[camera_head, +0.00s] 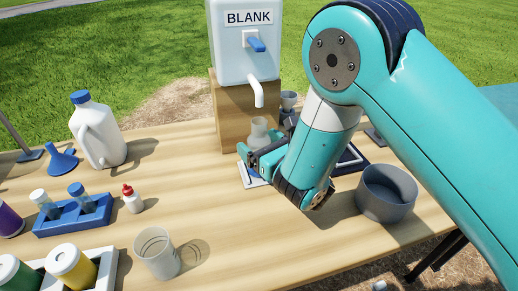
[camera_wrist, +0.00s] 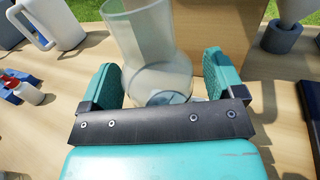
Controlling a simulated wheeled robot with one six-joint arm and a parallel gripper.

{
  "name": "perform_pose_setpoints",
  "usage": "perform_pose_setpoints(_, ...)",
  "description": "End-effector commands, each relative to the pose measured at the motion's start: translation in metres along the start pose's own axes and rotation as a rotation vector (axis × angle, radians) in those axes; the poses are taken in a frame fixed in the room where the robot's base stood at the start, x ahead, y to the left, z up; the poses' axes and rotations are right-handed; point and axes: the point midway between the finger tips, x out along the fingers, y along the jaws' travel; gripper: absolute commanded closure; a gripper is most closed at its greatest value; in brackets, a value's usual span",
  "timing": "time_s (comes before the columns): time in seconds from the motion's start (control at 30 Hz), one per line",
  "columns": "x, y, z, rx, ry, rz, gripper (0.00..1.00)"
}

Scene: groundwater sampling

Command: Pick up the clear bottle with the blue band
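A clear vessel (camera_head: 259,130) stands below the white spout of the BLANK container. It also shows in the wrist view (camera_wrist: 157,62), with a wide upper part, a narrower waist and a rounded lower part. I cannot make out a blue band on it; its lower part is partly hidden by my gripper. My gripper (camera_head: 262,156) is low over the table beside the vessel. In the wrist view its two teal fingers (camera_wrist: 162,82) are apart, one on each side of the vessel, with gaps showing. At the left, small bottles (camera_head: 77,190) stand in a blue rack (camera_head: 72,216).
The BLANK container (camera_head: 245,60) sits on a wooden block (camera_head: 229,115) behind the vessel. A grey bowl (camera_head: 387,194) is right of my gripper. A clear beaker (camera_head: 157,255), red-capped dropper bottle (camera_head: 132,200) and white jug (camera_head: 98,132) stand left. The front middle of the table is clear.

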Motion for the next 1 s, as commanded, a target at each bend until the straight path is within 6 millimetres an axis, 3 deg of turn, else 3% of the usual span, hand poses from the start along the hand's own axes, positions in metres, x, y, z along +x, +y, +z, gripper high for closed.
perform_pose_setpoints(0.03,0.0,0.001,0.0,0.0,0.0,0.001,0.25)
perform_pose_setpoints(0.2,0.0,0.0,0.0,0.0,0.0,0.001,0.64)
perform_pose_setpoints(0.57,-0.001,-0.001,0.003,-0.001,-0.001,-0.002,0.65)
perform_pose_setpoints(1.0,-0.001,-0.001,0.03,-0.002,0.0,-0.001,0.65)
